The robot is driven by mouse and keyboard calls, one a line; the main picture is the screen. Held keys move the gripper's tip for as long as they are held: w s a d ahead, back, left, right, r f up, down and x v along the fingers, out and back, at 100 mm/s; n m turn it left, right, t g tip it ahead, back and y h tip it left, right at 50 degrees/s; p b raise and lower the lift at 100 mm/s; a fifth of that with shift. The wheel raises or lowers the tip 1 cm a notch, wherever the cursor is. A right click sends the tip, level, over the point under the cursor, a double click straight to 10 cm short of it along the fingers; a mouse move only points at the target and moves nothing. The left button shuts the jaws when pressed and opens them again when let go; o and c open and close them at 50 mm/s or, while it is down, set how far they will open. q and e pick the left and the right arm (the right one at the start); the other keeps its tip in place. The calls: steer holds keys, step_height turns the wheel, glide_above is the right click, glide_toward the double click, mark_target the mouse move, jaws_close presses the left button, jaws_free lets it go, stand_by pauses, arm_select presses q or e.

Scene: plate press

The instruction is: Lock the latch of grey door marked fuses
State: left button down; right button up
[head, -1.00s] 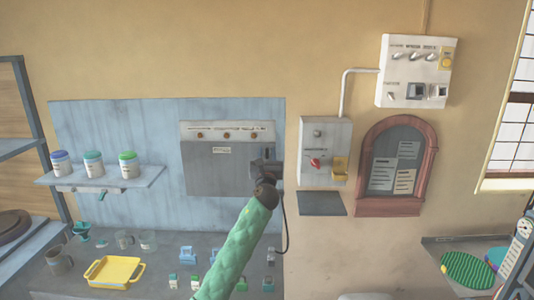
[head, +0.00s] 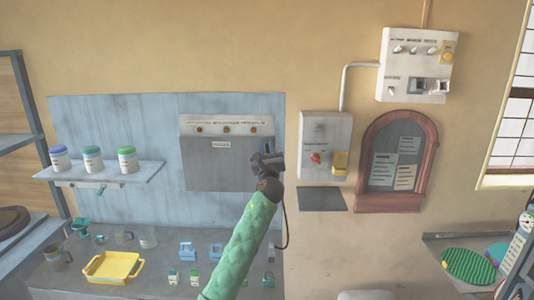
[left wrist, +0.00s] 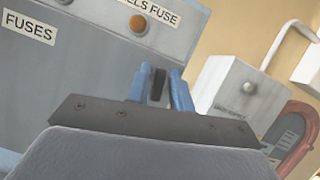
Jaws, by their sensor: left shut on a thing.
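The grey door (head: 215,172) is a flat panel on the wall box below a strip with several orange-brown buttons. Its FUSES label (head: 221,144) also shows large in the left wrist view (left wrist: 29,27). The door looks closed against the box. My left gripper (head: 268,160) is at the door's right edge, its green-sleeved arm rising from below. In the left wrist view its blue fingers (left wrist: 159,88) are shut on a small dark piece (left wrist: 158,84), which appears to be the latch. The fingers hide most of it, so its lock position cannot be told. My right gripper is out of view.
A white box (head: 325,130) with a red knob and yellow part is right of the door, above a small dark shelf (head: 322,199). A jar shelf (head: 100,178) is at left. The counter below holds a yellow tray (head: 112,267), cups and several padlocks.

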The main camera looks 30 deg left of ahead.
arm_select(q)
steer(key=n+g+y+b, duration=0.1)
steer(key=n, duration=0.2)
steer(key=n+g+y+b, duration=0.1)
steer(key=n+g+b, duration=0.1)
steer(key=n, duration=0.1)
steer(key=shift+f+n, duration=0.2)
steer(key=shift+n, duration=0.1)
steer(key=n+g, duration=0.1)
steer(key=n, duration=0.1)
steer(key=n+g+b, duration=0.1)
steer(key=n, duration=0.1)
steer(key=shift+n+y, duration=0.3)
steer(key=shift+n, duration=0.1)
steer(key=n+g+b, duration=0.1)
steer(key=n, duration=0.3)
steer(key=shift+a+g, duration=0.1)
steer(key=shift+g, duration=0.2)
steer(key=n+g+h, duration=0.1)
steer(key=n, duration=0.2)
steer(key=shift+b, duration=0.3)
steer(key=shift+s+n, duration=0.1)
steer(key=shift+n, duration=0.2)
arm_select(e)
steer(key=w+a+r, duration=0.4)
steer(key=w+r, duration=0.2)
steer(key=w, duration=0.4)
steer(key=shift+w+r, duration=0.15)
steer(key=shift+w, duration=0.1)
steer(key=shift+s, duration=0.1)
